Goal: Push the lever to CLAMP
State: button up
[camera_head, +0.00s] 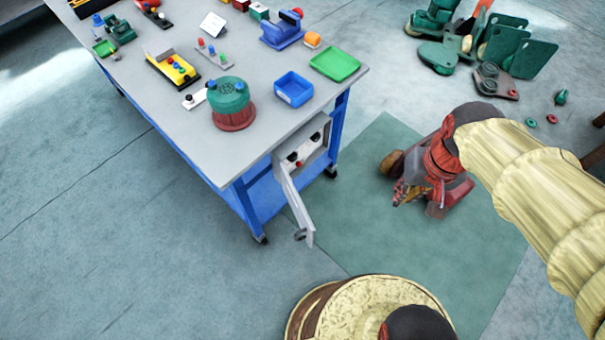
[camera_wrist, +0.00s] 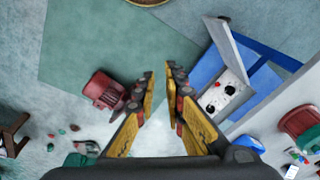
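No CLAMP marking is legible in either view. A small white piece with a dark spot (camera_head: 194,100) sits beside a green-topped red drum (camera_head: 231,103) on the bench; a blue knob shows at the drum's side, and I cannot tell whether this is the lever. An open grey box (camera_head: 308,147) on the bench's end holds black knobs and a red button, also in the wrist view (camera_wrist: 229,92). My gripper (camera_head: 408,192) hangs right of the bench, above the green mat. In the wrist view my gripper (camera_wrist: 161,78) has its yellow fingers apart with nothing between them.
The box's door (camera_head: 294,203) swings out from the bench end. A blue tray (camera_head: 293,89) and a green tray (camera_head: 335,64) lie near the bench corner. A red part (camera_wrist: 105,90) rests on the green mat (camera_wrist: 90,45). Green parts (camera_head: 505,48) lie on the floor behind.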

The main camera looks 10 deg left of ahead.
jog(key=a+f+g, duration=0.1)
jog(key=f, duration=0.1)
jog(key=w+a+f+m+g+y, duration=0.1)
jog(key=f, duration=0.2)
jog(key=a+f+m+g+y, duration=0.1)
jog(key=f, duration=0.2)
jog(key=shift+w+a+f, duration=0.25)
jog(key=shift+w+a, duration=0.1)
jog(key=shift+a, duration=0.05)
grip_shut()
jog(key=w+a+f+m+g+y, duration=0.2)
jog(key=a+f+m+g+y, duration=0.25)
jog(key=f, duration=0.55)
jog(key=m+t+y+p, duration=0.1)
jog(key=m+t+y, duration=0.4)
jog(key=m+t, duration=1.15)
send_near(301, 163)
jog(key=d+m+g, duration=0.2)
jog(key=m+g, duration=0.3)
jog(key=shift+s+f+g, duration=0.15)
jog(key=shift+f+g, duration=0.1)
jog(key=shift+g, duration=0.05)
jog(key=shift+a, duration=0.1)
jog(key=b+x, duration=0.3)
jog(key=x, duration=0.7)
